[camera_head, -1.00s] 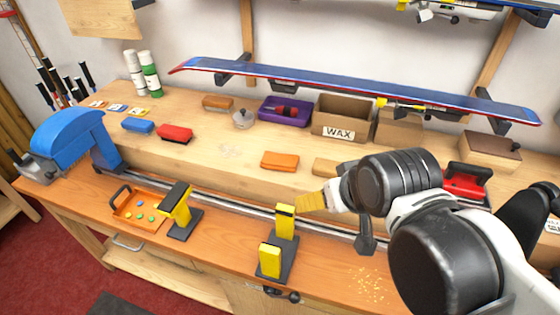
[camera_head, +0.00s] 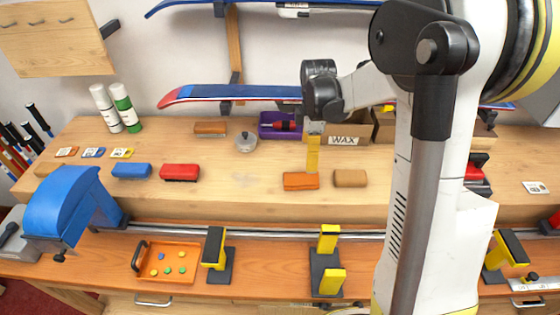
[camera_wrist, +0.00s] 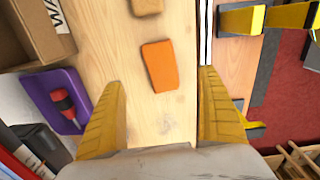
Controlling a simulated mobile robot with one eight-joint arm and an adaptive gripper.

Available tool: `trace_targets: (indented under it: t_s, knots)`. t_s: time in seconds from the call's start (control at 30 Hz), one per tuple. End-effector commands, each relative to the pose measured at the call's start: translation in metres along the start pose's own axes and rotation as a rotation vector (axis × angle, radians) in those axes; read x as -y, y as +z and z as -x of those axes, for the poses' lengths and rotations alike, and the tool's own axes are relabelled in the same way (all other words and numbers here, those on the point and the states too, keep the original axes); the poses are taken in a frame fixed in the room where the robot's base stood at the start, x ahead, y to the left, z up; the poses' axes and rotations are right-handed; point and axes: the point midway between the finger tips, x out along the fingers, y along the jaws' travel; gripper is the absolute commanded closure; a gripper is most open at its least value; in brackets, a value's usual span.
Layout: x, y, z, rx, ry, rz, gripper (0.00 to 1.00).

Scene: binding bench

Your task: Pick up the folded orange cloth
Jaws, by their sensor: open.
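The folded orange cloth (camera_head: 300,181) lies flat on the raised wooden shelf of the bench, near its front edge. In the wrist view the cloth (camera_wrist: 159,66) shows whole, between the lines of the two fingers and beyond their tips. My gripper (camera_head: 313,158) points down just above and behind the cloth in the head view. Its yellow fingers are spread wide in the wrist view (camera_wrist: 161,82), with nothing between them. The fingers look apart from the cloth; the exact height is hard to tell.
A tan block (camera_head: 350,178) lies right of the cloth. The WAX box (camera_head: 345,142) and a purple tray (camera_head: 266,130) stand behind. A blue and red ski (camera_head: 215,94) hangs above. Yellow-topped clamps (camera_head: 328,240) stand in front.

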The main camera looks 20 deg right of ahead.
Motion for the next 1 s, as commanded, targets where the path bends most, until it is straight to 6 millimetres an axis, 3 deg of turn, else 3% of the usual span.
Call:
trace_targets:
  t_s: [0.4,0.63,0.9,1.0]
  knots:
    - [-0.004,0.003,-0.058,0.002,-0.019,0.042,0.14]
    - [-0.003,0.003,-0.073,0.002,-0.018,0.041,0.14]
    - [0.001,0.003,-0.113,0.002,-0.018,0.041,0.14]
    - [0.001,0.003,-0.117,0.002,-0.018,0.041,0.14]
